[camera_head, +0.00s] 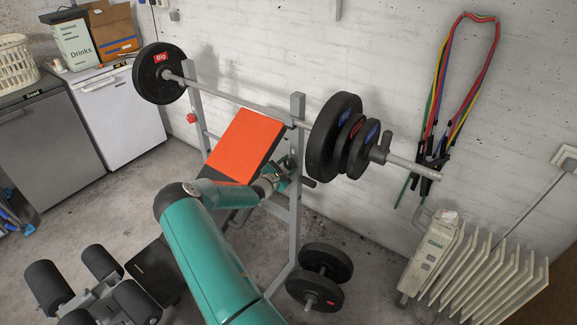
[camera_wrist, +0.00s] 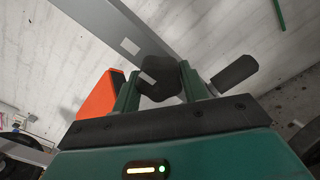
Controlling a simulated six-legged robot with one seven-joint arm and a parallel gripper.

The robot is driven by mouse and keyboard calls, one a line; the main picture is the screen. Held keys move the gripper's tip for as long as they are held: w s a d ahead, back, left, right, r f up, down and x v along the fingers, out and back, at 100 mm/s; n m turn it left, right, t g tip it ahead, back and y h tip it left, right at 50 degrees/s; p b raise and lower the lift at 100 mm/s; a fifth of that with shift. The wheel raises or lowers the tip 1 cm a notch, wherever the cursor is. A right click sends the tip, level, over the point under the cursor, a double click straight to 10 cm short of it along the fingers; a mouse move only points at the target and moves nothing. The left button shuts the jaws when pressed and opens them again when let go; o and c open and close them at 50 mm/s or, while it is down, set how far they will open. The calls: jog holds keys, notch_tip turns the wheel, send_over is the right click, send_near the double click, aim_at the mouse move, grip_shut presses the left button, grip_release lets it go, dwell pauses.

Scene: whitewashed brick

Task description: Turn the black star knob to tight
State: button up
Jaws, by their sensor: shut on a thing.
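The black star knob (camera_wrist: 160,72) sits against the grey upright (camera_wrist: 115,35) of the weight bench in the wrist view. My gripper (camera_wrist: 159,84) has one finger on each side of it and is shut on it. A small pale mark shows on the knob, and a pale label is on the upright beside it. In the head view my gripper (camera_head: 279,180) reaches the right upright (camera_head: 296,160) just right of the orange backrest (camera_head: 245,145). The knob itself is too small and covered to make out there.
A black grip (camera_wrist: 235,75) sticks out right of my fingers. A barbell (camera_head: 235,100) with plates rests across the uprights above my gripper. Loose plates (camera_head: 315,290) stand below.

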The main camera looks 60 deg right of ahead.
jog(key=o, duration=1)
jog(key=shift+a, duration=0.1)
jog(key=w+a, duration=0.2)
jog(key=a, duration=1.1)
jog(key=shift+a, duration=0.25)
jog(key=shift+w, duration=0.1)
